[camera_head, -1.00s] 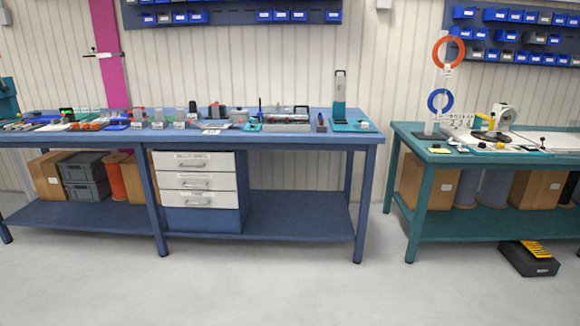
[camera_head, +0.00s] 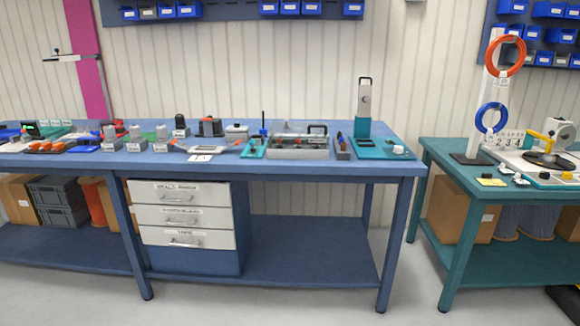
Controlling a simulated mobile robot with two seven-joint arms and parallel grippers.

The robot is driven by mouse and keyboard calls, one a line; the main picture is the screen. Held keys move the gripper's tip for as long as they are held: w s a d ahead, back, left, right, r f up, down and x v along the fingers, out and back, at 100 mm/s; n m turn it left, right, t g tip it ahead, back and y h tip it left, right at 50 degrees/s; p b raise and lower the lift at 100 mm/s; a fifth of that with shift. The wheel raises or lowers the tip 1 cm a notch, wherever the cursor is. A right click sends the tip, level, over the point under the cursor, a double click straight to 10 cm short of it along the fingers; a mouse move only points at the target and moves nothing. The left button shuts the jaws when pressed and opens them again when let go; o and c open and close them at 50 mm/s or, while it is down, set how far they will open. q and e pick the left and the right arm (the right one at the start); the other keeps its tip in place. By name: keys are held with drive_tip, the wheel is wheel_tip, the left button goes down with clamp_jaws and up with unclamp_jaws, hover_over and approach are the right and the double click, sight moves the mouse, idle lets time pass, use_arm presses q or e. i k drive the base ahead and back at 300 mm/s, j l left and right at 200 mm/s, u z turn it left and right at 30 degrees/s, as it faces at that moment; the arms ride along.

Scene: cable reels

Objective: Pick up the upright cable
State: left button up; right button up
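An orange cable coil (camera_head: 505,56) hangs on the upper part of a white upright stand (camera_head: 487,97). A blue cable coil (camera_head: 491,118) hangs below it on the same stand. The stand rises from the left part of the green table (camera_head: 463,186) at the right. I cannot tell which coil the task calls the upright cable. Neither of my grippers shows in the head view.
A long blue workbench (camera_head: 335,165) with tools and boxes on top fills the left and middle. White drawers (camera_head: 183,213) sit under it. A narrow gap separates it from the green table. Grey floor shows in front. Blue bins (camera_head: 510,29) hang on the wall.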

sight(263, 130)
drive_tip(key=i+j+u, duration=0.1)
drive_tip(key=i+j, duration=0.95)
drive_tip(key=j, duration=0.05)
